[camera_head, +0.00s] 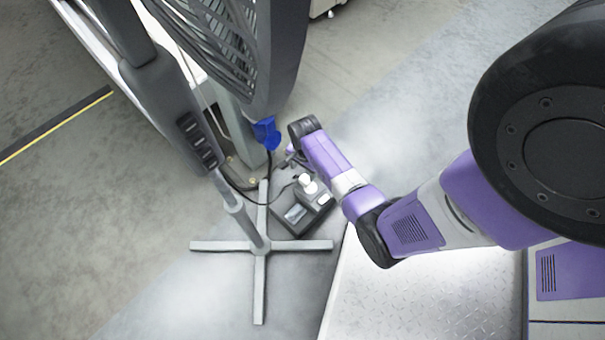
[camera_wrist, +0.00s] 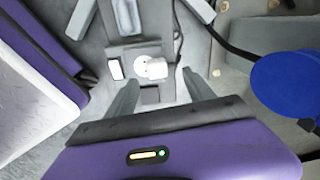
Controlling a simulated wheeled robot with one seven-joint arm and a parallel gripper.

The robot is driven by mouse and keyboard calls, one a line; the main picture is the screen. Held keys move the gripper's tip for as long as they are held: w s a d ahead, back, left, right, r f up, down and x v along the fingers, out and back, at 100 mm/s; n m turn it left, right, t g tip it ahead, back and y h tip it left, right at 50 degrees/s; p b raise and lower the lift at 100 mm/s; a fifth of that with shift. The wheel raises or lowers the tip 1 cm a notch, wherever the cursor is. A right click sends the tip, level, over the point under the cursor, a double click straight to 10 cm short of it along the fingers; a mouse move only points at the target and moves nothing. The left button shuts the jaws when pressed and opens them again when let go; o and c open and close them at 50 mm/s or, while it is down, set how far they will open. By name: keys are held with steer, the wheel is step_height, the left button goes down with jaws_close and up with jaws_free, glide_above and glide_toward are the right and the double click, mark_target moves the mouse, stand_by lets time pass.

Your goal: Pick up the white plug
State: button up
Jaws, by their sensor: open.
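The white plug (camera_head: 305,181) sits on a dark grey box (camera_head: 322,207) on the floor, beside the foot of a fan stand. In the wrist view the plug (camera_wrist: 157,69) is a short white cylinder at a round white socket on the box (camera_wrist: 122,46). My gripper (camera_wrist: 160,78) is open, with one finger on either side of the plug's line and the plug near the fingertips. I cannot tell whether the fingers touch it. In the head view my gripper (camera_head: 292,168) is partly hidden by my wrist.
A large grey fan (camera_head: 222,40) on a cross-footed stand (camera_head: 290,245) rises at the left. A blue connector (camera_head: 266,133) hangs close to my wrist and shows large at right in the wrist view (camera_wrist: 285,85). A dark cable (camera_head: 240,187) runs nearby.

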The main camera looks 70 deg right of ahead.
mark_target(305, 181)
steer(key=shift+w+d+f+m+b, duration=0.2)
steer(key=shift+d+f+m+b, duration=0.1)
steer(key=shift+d+f+m, duration=0.25)
steer(key=shift+a+f, duration=0.1)
steer(key=shift+f, duration=0.15)
steer(key=f+b, duration=0.1)
steer(key=f, duration=0.1)
steer(key=f+b, duration=0.3)
steer(key=f, duration=0.2)
steer(key=shift+s+a+b, duration=0.3)
steer(key=shift+a+b, duration=0.1)
steer(key=shift+s+a+g+y, duration=0.15)
steer(key=shift+s+g+y, duration=0.05)
steer(key=shift+g+y, duration=0.1)
steer(key=c, duration=1.3)
step_height(305, 181, up, 20)
steer(key=p, duration=1)
steer(key=shift+w, duration=0.2)
steer(key=shift+r, duration=0.1)
